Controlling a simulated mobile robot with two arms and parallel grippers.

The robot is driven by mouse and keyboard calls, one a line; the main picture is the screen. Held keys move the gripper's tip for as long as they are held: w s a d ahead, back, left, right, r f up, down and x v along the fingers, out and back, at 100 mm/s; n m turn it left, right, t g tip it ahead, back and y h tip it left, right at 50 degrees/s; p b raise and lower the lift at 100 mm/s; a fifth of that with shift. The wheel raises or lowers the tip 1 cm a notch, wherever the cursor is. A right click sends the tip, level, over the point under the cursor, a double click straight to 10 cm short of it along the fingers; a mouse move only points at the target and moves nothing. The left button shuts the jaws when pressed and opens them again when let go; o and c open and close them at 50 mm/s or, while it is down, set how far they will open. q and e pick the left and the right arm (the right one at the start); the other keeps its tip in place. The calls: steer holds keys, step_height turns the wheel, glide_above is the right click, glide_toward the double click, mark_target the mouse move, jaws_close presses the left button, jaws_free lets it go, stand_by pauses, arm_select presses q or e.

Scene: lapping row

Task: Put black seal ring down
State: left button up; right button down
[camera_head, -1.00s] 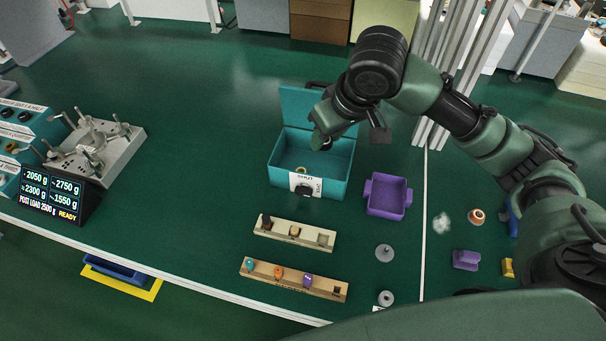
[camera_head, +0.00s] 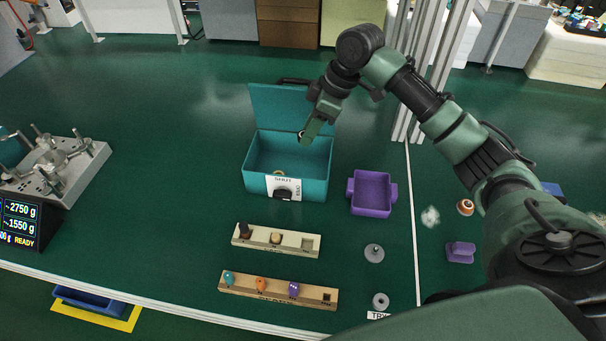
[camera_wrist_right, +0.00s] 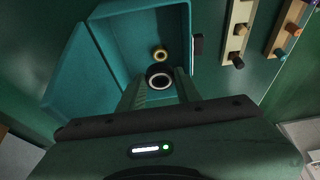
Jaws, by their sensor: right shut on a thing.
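My right gripper (camera_head: 306,136) is above the right rear part of the open teal box (camera_head: 258,185), pointing down into it. In the right wrist view its fingers (camera_wrist_right: 160,88) are shut on a black seal ring (camera_wrist_right: 151,72), held at the fingertips over the box (camera_wrist_right: 120,42). The ring shows only as a small dark rim at the fingertips in the head view (camera_head: 301,134). A yellowish ring (camera_wrist_right: 160,53) lies on the box floor and also shows in the head view (camera_head: 279,173). My left gripper is not in view.
The box lid (camera_head: 290,108) stands open at the back. A purple tray (camera_head: 372,209) is right of the box. Two wooden racks (camera_head: 275,239) (camera_head: 278,291) with small parts stand in front. A grey disc (camera_head: 374,253) and purple block (camera_head: 460,252) lie at right.

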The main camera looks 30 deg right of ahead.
step_height(320, 180, down, 16)
steer(key=shift+p, duration=0.3)
steer(key=shift+f, duration=0.1)
steer(key=c, duration=1)
jaws_free()
steer(key=v, duration=1.2)
